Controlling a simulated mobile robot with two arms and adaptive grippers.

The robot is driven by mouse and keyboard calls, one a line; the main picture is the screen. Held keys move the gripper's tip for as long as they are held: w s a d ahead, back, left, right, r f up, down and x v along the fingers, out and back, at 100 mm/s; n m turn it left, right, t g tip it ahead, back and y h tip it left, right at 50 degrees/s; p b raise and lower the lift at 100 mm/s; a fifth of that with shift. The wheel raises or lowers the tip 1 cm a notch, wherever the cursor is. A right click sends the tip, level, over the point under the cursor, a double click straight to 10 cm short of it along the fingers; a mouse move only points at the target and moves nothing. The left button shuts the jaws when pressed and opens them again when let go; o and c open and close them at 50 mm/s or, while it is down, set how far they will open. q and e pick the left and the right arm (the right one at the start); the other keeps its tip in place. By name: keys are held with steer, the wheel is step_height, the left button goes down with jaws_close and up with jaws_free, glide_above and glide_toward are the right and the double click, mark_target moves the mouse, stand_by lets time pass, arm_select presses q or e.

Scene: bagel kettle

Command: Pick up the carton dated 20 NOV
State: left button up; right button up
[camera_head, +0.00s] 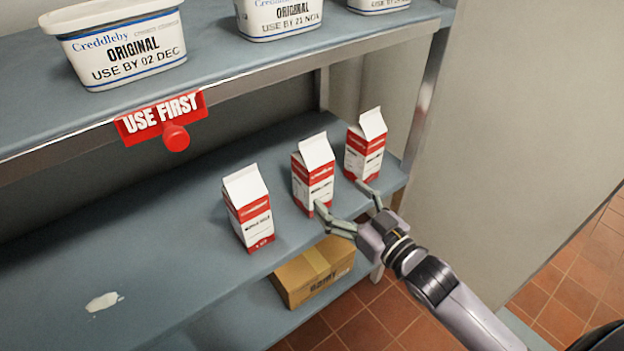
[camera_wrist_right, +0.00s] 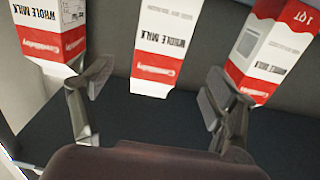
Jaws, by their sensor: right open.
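Three red-and-white milk cartons stand upright in a row on the middle shelf: a left carton (camera_head: 249,210), a middle carton (camera_head: 313,175) and a right carton (camera_head: 365,148). Their dates are too small or hidden to read, so I cannot tell which is dated 20 NOV. My right gripper (camera_head: 341,196) is open and empty at the shelf's front, its fingers spread close to the middle and right cartons. In the right wrist view, a carton (camera_wrist_right: 160,45) shows beyond the gap between the fingers (camera_wrist_right: 158,80), with one carton on each side. My left gripper is not in view.
The shelf above holds white tubs (camera_head: 125,45) and a red USE FIRST sign (camera_head: 162,117) on its front edge. A cardboard box (camera_head: 315,272) sits on the shelf below. The left of the middle shelf (camera_head: 60,255) is clear except for a pale patch.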

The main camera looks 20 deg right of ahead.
mark_target(322, 179)
steer(key=x, duration=0.4)
steer(key=shift+w+a, duration=0.1)
steer(key=shift+w, duration=0.2)
steer(key=shift+w+a+r+b, duration=0.15)
steer(key=shift+w+b, duration=0.15)
steer(key=shift+w, duration=0.05)
steer(key=x, duration=0.5)
steer(key=shift+r+b, duration=0.4)
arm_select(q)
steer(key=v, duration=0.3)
arm_select(e)
steer(key=shift+s, duration=0.1)
steer(key=shift+c, duration=0.6)
jaws_close()
steer(key=shift+r, duration=0.25)
